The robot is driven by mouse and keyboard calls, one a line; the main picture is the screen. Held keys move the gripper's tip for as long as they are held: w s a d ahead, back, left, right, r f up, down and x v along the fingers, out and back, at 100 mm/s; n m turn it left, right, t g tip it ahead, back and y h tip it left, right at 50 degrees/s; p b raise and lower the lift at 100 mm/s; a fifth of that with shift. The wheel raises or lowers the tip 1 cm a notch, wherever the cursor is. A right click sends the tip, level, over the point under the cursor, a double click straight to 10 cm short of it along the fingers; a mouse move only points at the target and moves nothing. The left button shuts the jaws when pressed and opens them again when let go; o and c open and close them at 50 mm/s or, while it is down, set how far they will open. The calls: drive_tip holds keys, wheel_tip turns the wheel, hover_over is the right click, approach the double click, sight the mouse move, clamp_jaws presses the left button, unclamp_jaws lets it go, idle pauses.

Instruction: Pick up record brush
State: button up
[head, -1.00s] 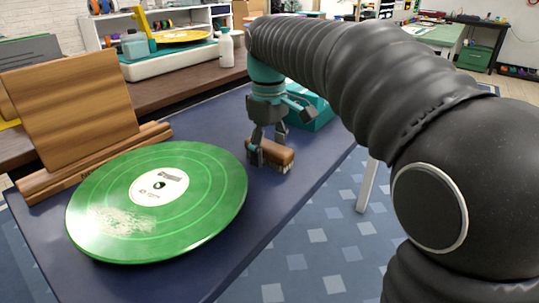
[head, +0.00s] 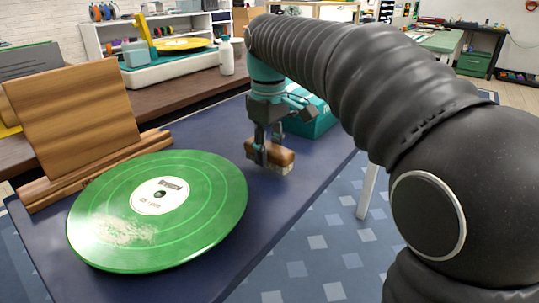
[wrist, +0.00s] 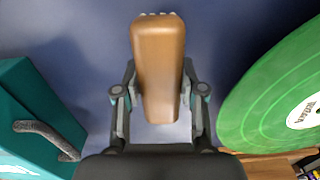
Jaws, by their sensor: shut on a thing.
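The record brush (head: 280,155) has a brown wooden back and pale bristles underneath. My gripper (head: 266,152) is shut on it, with one finger on each side. In the wrist view the brush (wrist: 158,65) points away between the two fingers of my gripper (wrist: 160,100). The brush is over the dark blue table top, close beside the right edge of the green record. It looks level. Whether its bristles touch the table is hard to tell.
The green record (head: 200,215) with a pale dusty patch lies at the left. A wooden stand (head: 75,120) is behind it. A teal box (head: 312,122) stands behind my gripper. The table's right edge is close to the brush.

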drive_tip(key=r, duration=0.3)
drive_tip(key=shift+s, duration=0.35)
drive_tip(key=s+r+p, duration=0.1)
drive_tip(key=s+r, duration=0.5)
drive_tip(key=s, duration=0.5)
drive_tip(key=shift+d, duration=0.45)
drive_tip(key=shift+r, duration=0.1)
drive_tip(key=o, duration=0.5)
drive_tip(key=shift+c, duration=0.2)
drive_tip(key=c, duration=0.3)
